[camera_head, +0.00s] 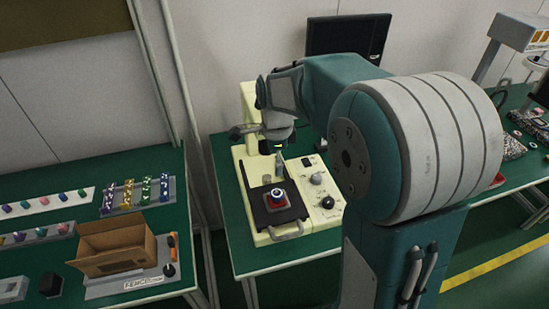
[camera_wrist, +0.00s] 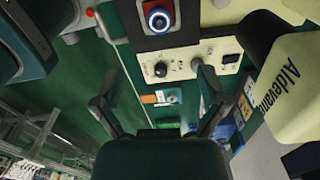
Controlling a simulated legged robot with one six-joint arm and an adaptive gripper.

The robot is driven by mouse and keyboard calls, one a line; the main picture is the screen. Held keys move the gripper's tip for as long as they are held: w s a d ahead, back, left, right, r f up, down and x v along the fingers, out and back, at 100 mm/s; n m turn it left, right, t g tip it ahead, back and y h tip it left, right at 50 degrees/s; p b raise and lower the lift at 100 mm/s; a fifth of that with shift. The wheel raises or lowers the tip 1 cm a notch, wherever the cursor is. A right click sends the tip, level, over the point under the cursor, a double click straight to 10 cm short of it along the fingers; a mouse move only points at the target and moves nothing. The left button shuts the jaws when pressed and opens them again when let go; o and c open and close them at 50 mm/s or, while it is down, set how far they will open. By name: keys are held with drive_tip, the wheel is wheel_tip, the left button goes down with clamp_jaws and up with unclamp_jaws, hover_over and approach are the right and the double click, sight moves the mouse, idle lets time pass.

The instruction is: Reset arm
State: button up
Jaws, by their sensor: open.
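My arm reaches over a cream bench machine (camera_head: 262,230). My gripper (camera_head: 281,152) hangs above the machine's back part, and its fingers are small and partly hidden there. In the wrist view my gripper (camera_wrist: 150,88) shows two dark fingers spread apart with nothing between them. A round part with a blue top and red-and-white sides (camera_head: 277,198) sits on the machine's black plate. It also shows at the top of the wrist view (camera_wrist: 158,18), apart from the fingers.
The machine's knob panel (camera_head: 318,180) is right of the plate. A dark monitor (camera_head: 346,36) stands behind my arm. On the left table are an open cardboard box (camera_head: 117,247) and racks of small coloured pieces (camera_head: 138,193). A gap separates the two green tables.

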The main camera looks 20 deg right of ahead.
drive_tip(key=s+r+n+t, duration=0.2)
drive_tip(key=s+r+n, duration=0.2)
drive_tip(key=s+n, duration=0.5)
drive_tip(key=s+r+n+t, duration=0.3)
drive_tip(key=s+r+n, duration=0.1)
drive_tip(key=s+n, duration=0.6)
drive_tip(key=shift+s+r+t, duration=0.3)
drive_tip(key=shift+s, duration=0.7)
idle(0.4)
